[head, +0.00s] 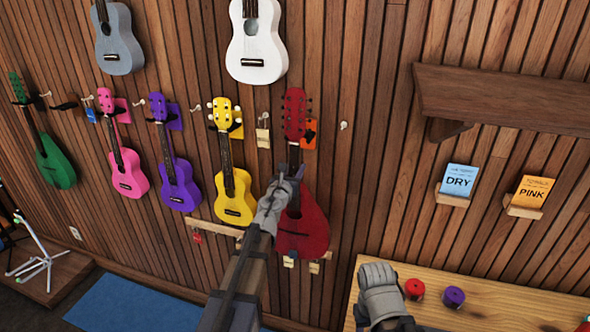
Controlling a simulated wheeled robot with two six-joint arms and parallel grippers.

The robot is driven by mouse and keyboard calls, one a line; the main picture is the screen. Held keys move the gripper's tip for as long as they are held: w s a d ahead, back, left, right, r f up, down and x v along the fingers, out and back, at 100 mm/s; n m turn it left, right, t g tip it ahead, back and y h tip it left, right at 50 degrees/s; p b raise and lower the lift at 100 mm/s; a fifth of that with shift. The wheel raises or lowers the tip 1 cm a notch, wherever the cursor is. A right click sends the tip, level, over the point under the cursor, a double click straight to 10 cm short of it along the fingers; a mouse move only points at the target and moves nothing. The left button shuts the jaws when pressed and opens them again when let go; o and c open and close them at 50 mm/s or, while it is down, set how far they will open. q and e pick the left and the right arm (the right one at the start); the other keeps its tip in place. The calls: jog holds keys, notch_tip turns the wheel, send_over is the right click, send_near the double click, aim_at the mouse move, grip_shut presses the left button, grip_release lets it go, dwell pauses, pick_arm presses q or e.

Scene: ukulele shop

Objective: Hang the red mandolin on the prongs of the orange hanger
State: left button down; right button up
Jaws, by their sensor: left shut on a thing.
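The red mandolin (303,232) is upright against the slatted wall, right of the yellow ukulele. My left gripper (292,172) is shut on its neck, just above the body. The mandolin's headstock (295,103) is at the orange hanger (310,134), whose plate shows just right of it. The headstock hides the prongs, so I cannot tell whether the neck sits between them or rests on them. My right gripper (379,284) is low, in front of the wooden counter's left end; its fingers are not clear.
Yellow (235,196), purple (178,187), pink (129,180) and green (54,165) instruments hang to the left. A white ukulele (257,50) hangs above. A wooden shelf (500,95) juts out at the upper right. The counter (490,298) holds red and purple round items.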

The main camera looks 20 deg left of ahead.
pick_arm(q)
jog(key=shift+w, duration=0.15)
jog(key=shift+w+d, duration=0.1)
jog(key=shift+w, duration=2.55)
jog(key=shift+f, duration=0.1)
jog(key=shift+f+b, duration=0.95)
jog(key=shift+b, duration=0.15)
jog(key=shift+c, duration=1.8)
grip_release()
jog(key=shift+s, duration=0.25)
jog(key=shift+s+r, duration=0.1)
jog(key=shift+s, duration=0.7)
jog(key=shift+s, duration=0.15)
